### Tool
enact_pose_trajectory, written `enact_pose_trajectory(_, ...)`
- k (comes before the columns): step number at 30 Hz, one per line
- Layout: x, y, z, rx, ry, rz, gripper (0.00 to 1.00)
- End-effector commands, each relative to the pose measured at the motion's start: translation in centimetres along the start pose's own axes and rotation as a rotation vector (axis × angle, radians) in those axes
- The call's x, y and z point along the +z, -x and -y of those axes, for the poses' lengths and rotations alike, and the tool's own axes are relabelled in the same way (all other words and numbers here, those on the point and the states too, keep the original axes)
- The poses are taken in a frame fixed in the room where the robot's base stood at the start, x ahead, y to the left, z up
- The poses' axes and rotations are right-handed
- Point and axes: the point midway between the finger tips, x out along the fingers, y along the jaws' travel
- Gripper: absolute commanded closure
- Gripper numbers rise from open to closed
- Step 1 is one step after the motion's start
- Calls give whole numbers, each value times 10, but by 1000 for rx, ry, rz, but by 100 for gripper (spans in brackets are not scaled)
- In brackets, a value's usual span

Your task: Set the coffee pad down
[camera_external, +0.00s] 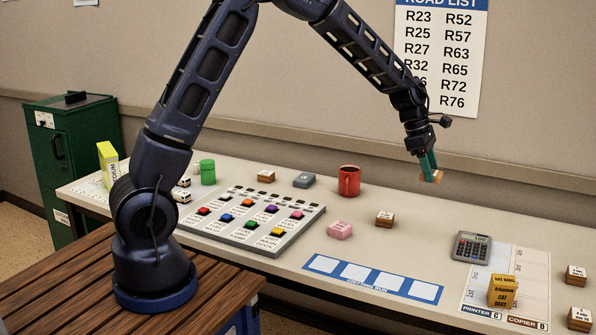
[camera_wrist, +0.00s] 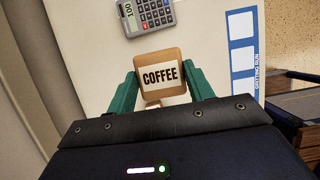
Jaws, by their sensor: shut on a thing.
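The coffee pad (camera_wrist: 160,76) is a small tan block with a pale label that reads COFFEE. My gripper (camera_wrist: 162,92) is shut on it, with one green finger on each side in the wrist view. In the external view the coffee pad (camera_external: 432,177) hangs in my gripper (camera_external: 429,165), well above the table (camera_external: 380,250), at the back right. The pad looks tilted there, and its label is hard to read.
A calculator (camera_external: 472,246) lies right of centre, beside a printer and copier sheet (camera_external: 520,270) with a yellow box (camera_external: 503,291). A red mug (camera_external: 349,181), pink block (camera_external: 340,230) and stamp-like block (camera_external: 385,219) stand further left.

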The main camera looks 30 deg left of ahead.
Motion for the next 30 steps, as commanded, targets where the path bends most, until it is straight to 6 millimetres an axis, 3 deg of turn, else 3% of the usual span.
enact_pose_trajectory(7,-19,6,-23,-1,4,2,70)
enact_pose_trajectory(11,-26,-5,-25,-1,5,1,70)
enact_pose_trajectory(30,-75,-125,-24,-1,5,1,70)
